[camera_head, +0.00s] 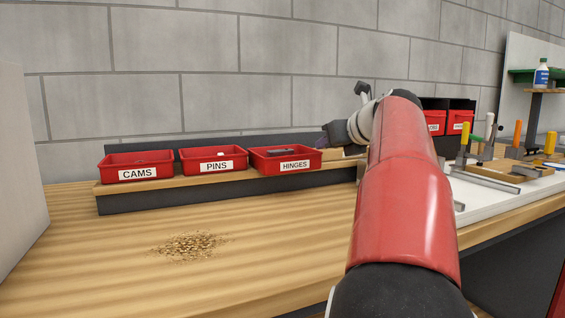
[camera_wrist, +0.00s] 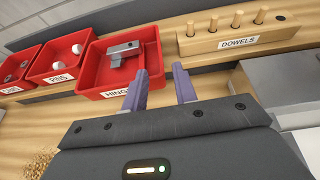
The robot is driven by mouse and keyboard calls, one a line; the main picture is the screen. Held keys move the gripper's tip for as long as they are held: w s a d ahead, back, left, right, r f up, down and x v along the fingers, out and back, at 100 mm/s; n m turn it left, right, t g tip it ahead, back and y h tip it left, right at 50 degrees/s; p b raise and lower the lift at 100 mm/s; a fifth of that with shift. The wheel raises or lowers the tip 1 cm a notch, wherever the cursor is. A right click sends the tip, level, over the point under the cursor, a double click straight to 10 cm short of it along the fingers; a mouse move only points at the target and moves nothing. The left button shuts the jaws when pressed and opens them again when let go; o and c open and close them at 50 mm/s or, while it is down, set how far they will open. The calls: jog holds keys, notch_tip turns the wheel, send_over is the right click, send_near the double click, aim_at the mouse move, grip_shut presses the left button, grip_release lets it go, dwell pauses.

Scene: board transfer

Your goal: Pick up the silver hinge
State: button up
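The silver hinge (camera_wrist: 124,50) lies in the red bin labelled HINGES (camera_wrist: 152,40) in the wrist view. It has a bar lying across the bin and a shorter part pointing down from it. My gripper (camera_wrist: 160,74) is open, with its two purple-grey fingers apart and nothing between them. Its fingers are near the bin's front right corner, to the right of and nearer the camera than the hinge. The left finger overlaps the bin and partly hides its label. In the head view my gripper (camera_head: 326,140) is just right of the HINGES bin (camera_head: 285,158).
Red bins labelled CAMS (camera_head: 136,166) and PINS (camera_head: 212,160) stand to the left on the raised shelf. A wooden DOWELS block (camera_wrist: 236,38) with several pegs stands right of the hinge bin. Sawdust (camera_head: 190,246) lies on the otherwise clear left benchtop. Clamps (camera_head: 462,142) stand at right.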

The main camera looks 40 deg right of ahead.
aim_at(312, 150)
jog(key=x, duration=0.9)
grip_shut()
